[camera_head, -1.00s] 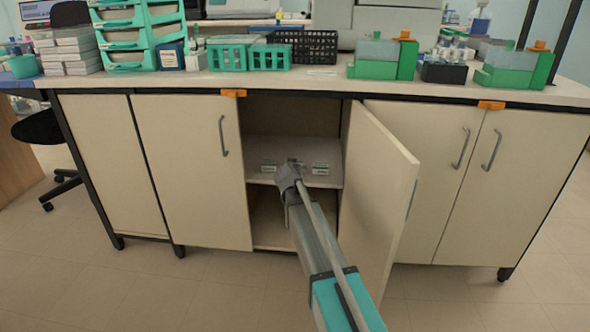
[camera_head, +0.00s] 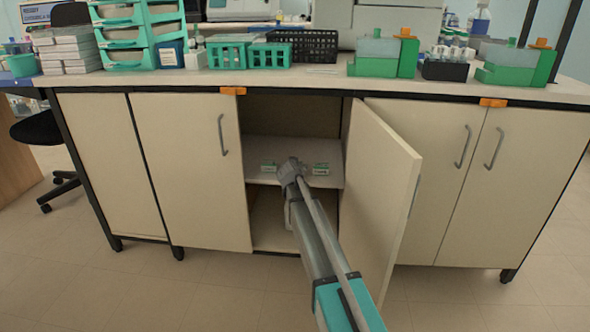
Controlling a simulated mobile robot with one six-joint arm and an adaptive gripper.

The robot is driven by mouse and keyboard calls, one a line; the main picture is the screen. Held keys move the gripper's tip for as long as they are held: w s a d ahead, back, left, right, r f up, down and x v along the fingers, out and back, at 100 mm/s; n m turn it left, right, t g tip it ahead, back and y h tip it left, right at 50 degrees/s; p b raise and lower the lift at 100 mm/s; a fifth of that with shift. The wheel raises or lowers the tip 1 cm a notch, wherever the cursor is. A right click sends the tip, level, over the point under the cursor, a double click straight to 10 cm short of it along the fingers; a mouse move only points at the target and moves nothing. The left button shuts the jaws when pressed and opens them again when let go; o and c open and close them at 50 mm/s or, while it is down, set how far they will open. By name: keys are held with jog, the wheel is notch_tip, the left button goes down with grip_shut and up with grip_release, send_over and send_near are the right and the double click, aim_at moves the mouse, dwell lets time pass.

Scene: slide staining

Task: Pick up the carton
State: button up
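Two small green-and-white cartons lie on the shelf (camera_head: 325,182) inside the open cupboard. One carton (camera_head: 268,167) is left of my gripper and the other carton (camera_head: 320,169) is right of it. The pictures do not show which one the task means. My gripper (camera_head: 291,162) reaches into the cupboard opening, between the two cartons in the picture. Its fingers are too small and hidden to tell whether they are open or shut, or whether they touch anything. My arm hides part of the shelf.
The cupboard door (camera_head: 380,190) stands open to the right of my arm. The closed door (camera_head: 190,170) bounds the opening on the left. The worktop (camera_head: 330,82) above carries baskets, racks and green containers. The floor in front is clear.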

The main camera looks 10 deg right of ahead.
jog(key=shift+c, duration=0.3)
jog(key=c, duration=0.7)
jog(key=shift+r, duration=0.15)
jog(key=shift+r+p, duration=0.9)
jog(key=shift+p, duration=0.1)
jog(key=s+r+p, duration=0.3)
jog(key=s, duration=0.1)
jog(key=s+r+p, duration=0.4)
jog(key=s, duration=0.1)
jog(key=s+r+p, duration=0.4)
jog(key=s, duration=0.1)
jog(key=shift+s, duration=0.1)
